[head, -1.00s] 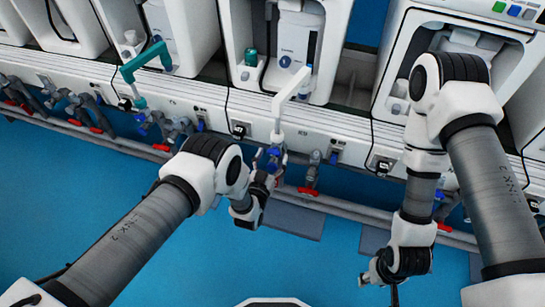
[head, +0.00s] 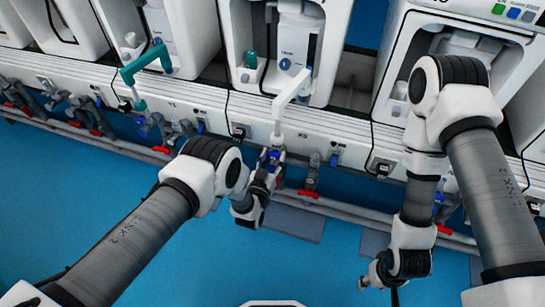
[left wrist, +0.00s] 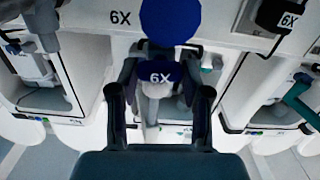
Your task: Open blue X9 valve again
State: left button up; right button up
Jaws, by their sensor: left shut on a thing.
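The blue X9 valve (head: 270,155) sits on the pipework under the white panel, below a white pipe, in the head view. In the left wrist view the picture is upside down, and the valve's blue handle (left wrist: 160,75) with its label stands between my fingers. My left gripper (head: 267,166) is shut on this handle; in the left wrist view its two fingers (left wrist: 160,92) flank it. A round blue part (left wrist: 170,18) shows close by in that view. My right gripper (head: 374,278) hangs low, away from the valve, and its jaw state is unclear.
A red-handled valve (head: 308,193) sits just right of my left gripper. A teal pipe (head: 147,62) and more valves line the panel to the left. White toilet test bays stand behind. The blue floor (head: 250,265) in front is clear.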

pick_arm(q)
jog(key=shift+w+a+n, duration=0.1)
jog(key=shift+n, duration=3)
jog(key=o, duration=1.2)
jog(key=shift+c, duration=0.2)
jog(key=v, duration=1.2)
jog(key=shift+c, duration=0.4)
